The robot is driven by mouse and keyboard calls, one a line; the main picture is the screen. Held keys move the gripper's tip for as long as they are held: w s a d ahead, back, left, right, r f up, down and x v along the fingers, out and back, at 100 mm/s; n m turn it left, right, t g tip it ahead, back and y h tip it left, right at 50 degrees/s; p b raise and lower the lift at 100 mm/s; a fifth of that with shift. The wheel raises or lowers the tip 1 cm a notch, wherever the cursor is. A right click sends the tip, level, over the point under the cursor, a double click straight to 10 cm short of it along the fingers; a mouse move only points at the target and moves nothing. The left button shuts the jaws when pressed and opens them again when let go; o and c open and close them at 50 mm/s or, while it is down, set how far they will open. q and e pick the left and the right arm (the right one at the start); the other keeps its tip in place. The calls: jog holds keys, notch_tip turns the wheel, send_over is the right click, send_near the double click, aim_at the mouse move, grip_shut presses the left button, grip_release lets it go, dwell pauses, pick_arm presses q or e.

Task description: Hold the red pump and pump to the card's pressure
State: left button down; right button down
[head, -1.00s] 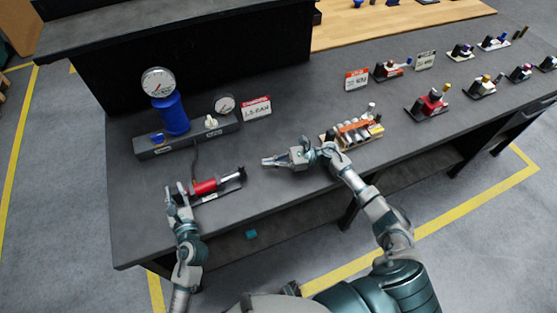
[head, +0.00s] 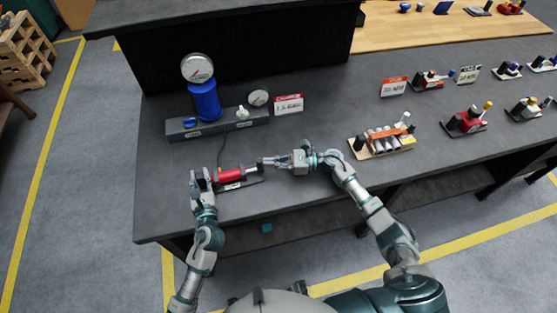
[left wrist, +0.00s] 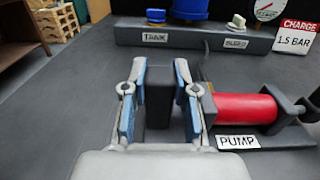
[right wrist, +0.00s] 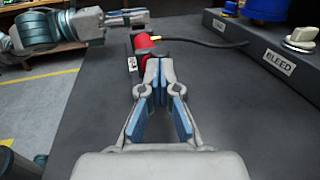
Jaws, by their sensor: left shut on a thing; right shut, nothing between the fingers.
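The red pump (head: 230,175) lies on its black base near the bench's front edge. Its red barrel (left wrist: 244,107) and PUMP label show in the left wrist view. My left gripper (head: 201,176) is at the pump's left end, shut on a dark upright block (left wrist: 159,95) beside the barrel. My right gripper (head: 264,162) is shut and empty at the pump's right, handle end; its fingertips hide part of that end in the right wrist view (right wrist: 158,62). I cannot tell whether they touch. The charge card (left wrist: 297,37) reads 1.5 BAR. The gauge (head: 197,68) stands above the blue tank (head: 205,101); its needle is unclear.
A grey manifold (head: 219,125) with a small gauge (head: 258,98) and white bleed knob (head: 242,112) sits behind the pump, joined by a dark hose. A rack of cylinders (head: 382,142) stands to the right. Bench between is clear.

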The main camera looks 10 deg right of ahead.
aim_at(260, 166)
jog(key=shift+s+a, duration=0.15)
jog(key=shift+a, duration=1.4)
jog(key=v, duration=1.4)
jog(key=shift+d, duration=0.3)
